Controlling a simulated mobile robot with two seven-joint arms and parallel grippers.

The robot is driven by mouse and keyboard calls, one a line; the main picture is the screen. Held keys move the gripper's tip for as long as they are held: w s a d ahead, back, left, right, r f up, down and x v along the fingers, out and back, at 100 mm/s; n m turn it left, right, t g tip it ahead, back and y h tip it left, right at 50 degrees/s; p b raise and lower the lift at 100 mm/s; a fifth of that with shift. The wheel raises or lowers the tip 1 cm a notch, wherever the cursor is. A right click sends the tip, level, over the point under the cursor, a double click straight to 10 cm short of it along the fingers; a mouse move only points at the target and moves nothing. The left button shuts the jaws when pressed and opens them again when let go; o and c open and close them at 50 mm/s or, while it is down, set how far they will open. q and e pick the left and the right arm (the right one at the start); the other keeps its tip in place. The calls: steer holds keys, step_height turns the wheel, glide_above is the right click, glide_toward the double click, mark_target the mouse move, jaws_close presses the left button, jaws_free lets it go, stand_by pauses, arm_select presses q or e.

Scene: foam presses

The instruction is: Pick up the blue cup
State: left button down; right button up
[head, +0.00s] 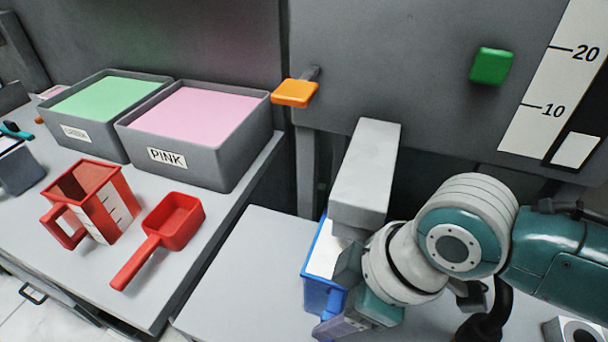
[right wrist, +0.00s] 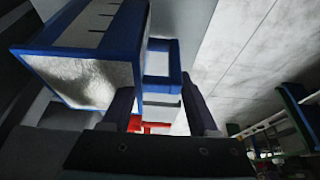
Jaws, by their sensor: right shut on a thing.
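The blue cup (head: 318,292) stands under the grey spout at the front of the press, partly hidden by my right wrist and gripper. A pale panel shows on it. My right gripper (head: 338,326) is beside the cup, low at its near right side. In the right wrist view the cup's blue-edged body (right wrist: 85,78) fills the upper left, and its blue handle (right wrist: 163,62) reaches between the two dark fingers of the right gripper (right wrist: 160,102). The gripper is shut on the handle. My left gripper is not in view.
The grey spout (head: 368,165) overhangs the cup. An orange lever (head: 295,93) juts out nearby.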

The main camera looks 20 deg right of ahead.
jaws_close()
steer(key=shift+r, duration=0.15)
stand_by(0.4)
